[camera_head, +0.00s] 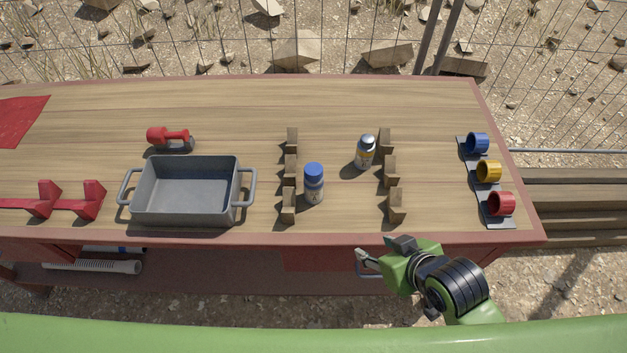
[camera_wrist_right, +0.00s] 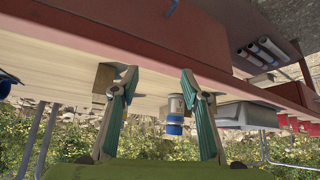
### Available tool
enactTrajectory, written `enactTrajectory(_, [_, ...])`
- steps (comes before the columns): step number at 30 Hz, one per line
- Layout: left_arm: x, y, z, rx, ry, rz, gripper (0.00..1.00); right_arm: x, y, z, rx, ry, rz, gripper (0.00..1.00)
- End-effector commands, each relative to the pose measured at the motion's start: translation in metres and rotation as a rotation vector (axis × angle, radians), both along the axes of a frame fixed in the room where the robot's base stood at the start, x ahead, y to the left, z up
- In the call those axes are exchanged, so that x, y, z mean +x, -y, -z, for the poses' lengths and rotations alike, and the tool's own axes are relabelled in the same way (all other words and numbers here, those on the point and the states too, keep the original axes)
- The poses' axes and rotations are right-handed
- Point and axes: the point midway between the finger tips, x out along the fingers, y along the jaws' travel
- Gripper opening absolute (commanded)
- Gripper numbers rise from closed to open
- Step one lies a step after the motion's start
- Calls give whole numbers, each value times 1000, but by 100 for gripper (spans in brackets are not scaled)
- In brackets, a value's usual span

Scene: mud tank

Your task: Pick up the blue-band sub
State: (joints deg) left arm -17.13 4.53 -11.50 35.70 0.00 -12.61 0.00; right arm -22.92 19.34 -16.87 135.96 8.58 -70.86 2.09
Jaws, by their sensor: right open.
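A short blue cylinder (camera_head: 477,143) lies at the back of a grey rack on the table's right side, with a yellow one (camera_head: 488,171) and a red one (camera_head: 501,203) in front. A bottle with a blue cap (camera_head: 313,183) stands near the middle; it also shows upside down in the right wrist view (camera_wrist_right: 175,115). I cannot tell for certain which is the blue-band sub. My right gripper (camera_head: 366,262) is open and empty at the table's front edge; its two fingers are apart in the wrist view (camera_wrist_right: 159,78). My left gripper is out of view.
A grey handled tray (camera_head: 187,215) stands left of several wooden blocks (camera_head: 290,168). A grey-capped bottle (camera_head: 365,152) stands by the right blocks. A red tool (camera_head: 170,139) lies behind the tray, red holders (camera_head: 88,200) to its left. Table between right blocks and rack is clear.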

Motion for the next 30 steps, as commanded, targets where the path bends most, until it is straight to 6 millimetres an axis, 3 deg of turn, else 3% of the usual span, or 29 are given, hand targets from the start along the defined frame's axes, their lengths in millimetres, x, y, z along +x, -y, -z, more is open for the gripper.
enactTrajectory(6, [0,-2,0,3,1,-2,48,39,-45,-28,88,183,-196,42])
enactTrajectory(11, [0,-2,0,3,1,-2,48,56,-68,-44,171,291,-334,42])
enactTrajectory(14, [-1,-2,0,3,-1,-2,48,66,-69,-52,228,343,-400,42])
enactTrajectory(23, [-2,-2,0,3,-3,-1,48,85,-43,-70,330,415,-439,42])
enactTrajectory(30, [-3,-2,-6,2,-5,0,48,107,-67,-62,342,422,-437,42])
